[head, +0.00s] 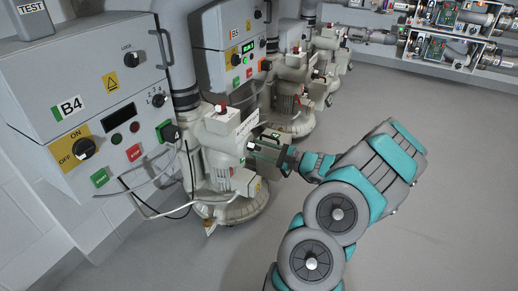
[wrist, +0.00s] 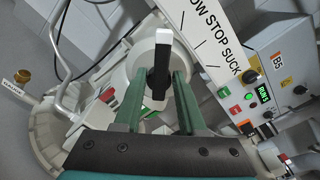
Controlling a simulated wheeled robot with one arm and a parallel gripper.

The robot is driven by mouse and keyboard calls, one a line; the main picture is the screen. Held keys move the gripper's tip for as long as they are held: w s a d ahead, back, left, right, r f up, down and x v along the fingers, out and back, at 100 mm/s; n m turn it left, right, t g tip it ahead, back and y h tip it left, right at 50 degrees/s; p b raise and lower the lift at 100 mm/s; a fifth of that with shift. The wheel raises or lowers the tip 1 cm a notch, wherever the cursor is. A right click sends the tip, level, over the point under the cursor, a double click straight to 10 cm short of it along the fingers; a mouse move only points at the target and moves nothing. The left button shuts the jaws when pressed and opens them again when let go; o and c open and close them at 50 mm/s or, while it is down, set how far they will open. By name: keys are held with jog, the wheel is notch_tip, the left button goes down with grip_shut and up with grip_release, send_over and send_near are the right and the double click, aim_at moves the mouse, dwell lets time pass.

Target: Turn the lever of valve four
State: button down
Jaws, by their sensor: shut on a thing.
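The valve (head: 222,140) of the B4 unit is a pale, bulky housing at the centre left in the head view, with a white label plate (head: 246,126). My gripper (head: 262,148) reaches the front of this valve. Its green fingers (wrist: 158,108) are on both sides of the lever and shut on it. In the head view the lever is mostly hidden.
The grey B4 control box (head: 85,110) stands left of the valve, with cables hanging below. The B5 box (head: 222,45) and its blower are behind; its green display also shows in the wrist view (wrist: 263,94). Open grey floor (head: 430,190) lies to the right.

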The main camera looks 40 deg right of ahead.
jog(key=shift+r+m+p, duration=0.1)
jog(key=shift+m+p, duration=0.2)
jog(key=shift+p, duration=0.05)
jog(key=m+p, duration=0.2)
jog(key=p, duration=0.1)
jog(key=m+p, duration=0.6)
jog(key=shift+w+d, duration=0.1)
jog(key=shift+d, duration=0.15)
dwell(0.3)
jog(key=c, duration=0.8)
grip_release()
jog(key=shift+d, duration=0.1)
jog(key=v, duration=0.7)
jog(key=shift+s, duration=0.35)
